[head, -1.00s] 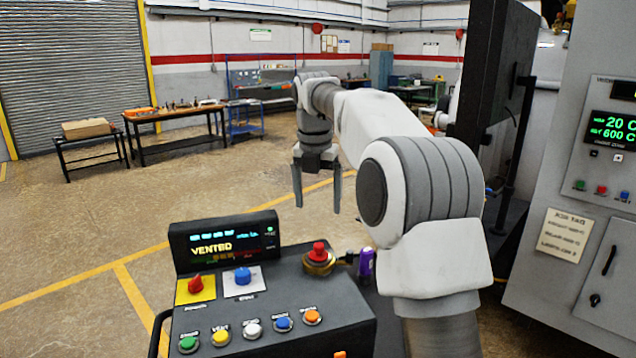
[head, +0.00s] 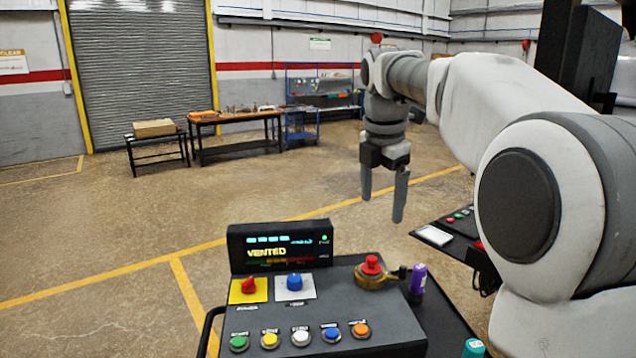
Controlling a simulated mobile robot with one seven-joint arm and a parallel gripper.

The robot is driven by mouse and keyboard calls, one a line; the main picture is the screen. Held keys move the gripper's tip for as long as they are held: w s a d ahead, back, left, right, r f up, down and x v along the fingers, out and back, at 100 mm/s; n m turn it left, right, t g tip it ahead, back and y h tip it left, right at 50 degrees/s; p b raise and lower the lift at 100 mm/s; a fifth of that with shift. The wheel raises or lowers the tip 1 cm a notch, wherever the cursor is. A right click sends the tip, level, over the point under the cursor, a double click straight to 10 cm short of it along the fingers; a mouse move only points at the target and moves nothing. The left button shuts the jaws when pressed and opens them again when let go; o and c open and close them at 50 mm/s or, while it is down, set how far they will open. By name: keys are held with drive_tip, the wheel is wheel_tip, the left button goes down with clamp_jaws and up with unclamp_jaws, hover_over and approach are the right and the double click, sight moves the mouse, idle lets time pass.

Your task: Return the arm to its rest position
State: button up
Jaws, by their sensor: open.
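My gripper (head: 384,208) hangs at the end of my arm in the head view, fingers pointing down. The two fingers are apart and nothing is between them. It is over the open floor, beyond and above the control console (head: 310,316). My arm reaches in from the right side, and its large near joint fills the right of the picture.
The console's display (head: 280,248) reads VENTED, with several coloured buttons below. A red knob on a brass fitting (head: 372,270) and a purple object (head: 418,279) stand at its right. A black panel with buttons (head: 455,228) lies beyond. Open floor (head: 120,230) stretches left.

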drive_tip(key=s+f+m+t, duration=0.2)
drive_tip(key=s+m, duration=0.9)
drive_tip(key=s, duration=0.3)
drive_tip(key=s+d+f+m+t, duration=0.1)
drive_tip(key=s+f+m, duration=0.9)
drive_tip(key=s+m, duration=0.3)
drive_tip(key=shift+s+f+y+b, duration=0.15)
drive_tip(key=shift+s+y+b, duration=0.25)
drive_tip(key=shift+s, duration=0.2)
drive_tip(key=shift+d, duration=0.1)
